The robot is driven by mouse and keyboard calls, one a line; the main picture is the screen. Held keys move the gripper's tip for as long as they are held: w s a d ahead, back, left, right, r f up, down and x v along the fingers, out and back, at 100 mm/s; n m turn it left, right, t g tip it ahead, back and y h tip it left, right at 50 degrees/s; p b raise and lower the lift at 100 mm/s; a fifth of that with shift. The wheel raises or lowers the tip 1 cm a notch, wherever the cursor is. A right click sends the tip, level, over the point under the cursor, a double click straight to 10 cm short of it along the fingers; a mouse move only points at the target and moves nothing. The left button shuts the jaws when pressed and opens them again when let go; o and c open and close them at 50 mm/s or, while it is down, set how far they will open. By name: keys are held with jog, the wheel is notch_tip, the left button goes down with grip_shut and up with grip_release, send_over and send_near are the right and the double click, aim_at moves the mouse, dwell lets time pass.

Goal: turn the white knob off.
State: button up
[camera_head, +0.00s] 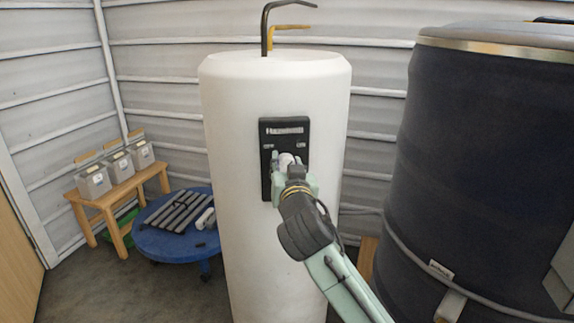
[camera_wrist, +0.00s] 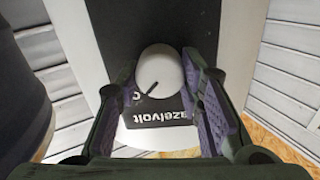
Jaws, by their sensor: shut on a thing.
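The white knob (camera_head: 287,158) is on a black panel (camera_head: 265,185) on the front of a white cylinder. In the wrist view the round knob (camera_wrist: 163,68) shows a short dark mark pointing to the lower left, towards partly hidden lettering. My gripper (camera_head: 287,165) is at the knob, with one finger on either side. In the wrist view my gripper (camera_wrist: 157,78) is shut on the knob. Upside-down brand lettering shows on the panel there. The small labels left and right above the knob are too blurred to read surely in the head view.
The tall white cylinder (camera_head: 232,130) has a dark bent pipe (camera_head: 266,28) on top. A large dark drum (camera_head: 460,150) stands close on the right. A blue round wheeled stand (camera_head: 165,240) and a wooden bench (camera_head: 115,195) with grey boxes are at left.

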jog(key=c, duration=0.4)
jog(key=shift+a+f+n+b, duration=0.1)
jog(key=shift+n+b, duration=0.85)
jog(key=shift+n, duration=0.25)
jog(key=n+b, duration=0.2)
jog(key=n, duration=0.4)
jog(key=shift+a+b, duration=0.1)
jog(key=shift+b, duration=0.2)
jog(key=n+b, duration=0.1)
jog(key=n, duration=0.3)
jog(key=shift+n+b, duration=1.2)
jog(key=shift+n, duration=1.5)
jog(key=shift+a, duration=0.1)
